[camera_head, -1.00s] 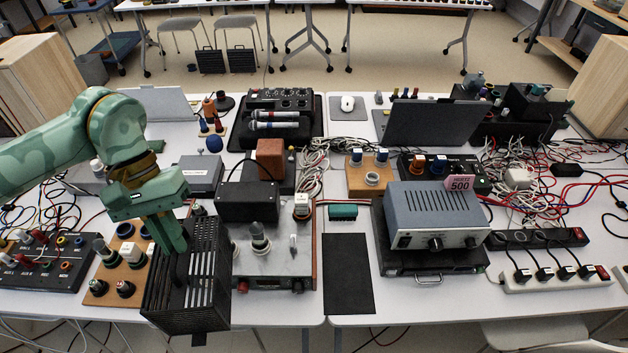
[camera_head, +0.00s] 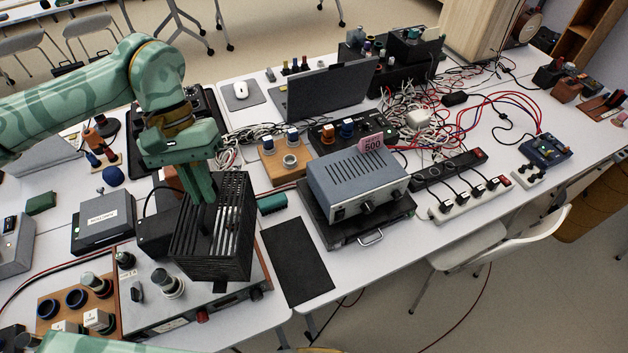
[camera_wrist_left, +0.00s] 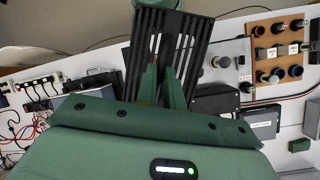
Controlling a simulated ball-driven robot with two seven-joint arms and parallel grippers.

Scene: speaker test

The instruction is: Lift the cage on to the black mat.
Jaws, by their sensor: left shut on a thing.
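The cage (camera_head: 236,243) is a black slotted metal box. My left gripper (camera_head: 205,203) is shut on it, with its fingers down at the cage's top. The cage looks held up, in front of the silver-topped unit, left of the black mat. The left wrist view also shows the cage (camera_wrist_left: 186,45) between and beyond my green fingers (camera_wrist_left: 163,88). The black mat (camera_head: 297,262) is a flat, bare rectangle near the table's front edge. The cage hides part of the unit behind it. My right gripper is not in view.
A blue-grey power supply (camera_head: 358,180) with a pink 500 tag stands on a black case just right of the mat. A small teal box (camera_head: 272,204) lies behind the mat. A black box (camera_head: 155,235) is left of the cage. Tangled cables lie farther back.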

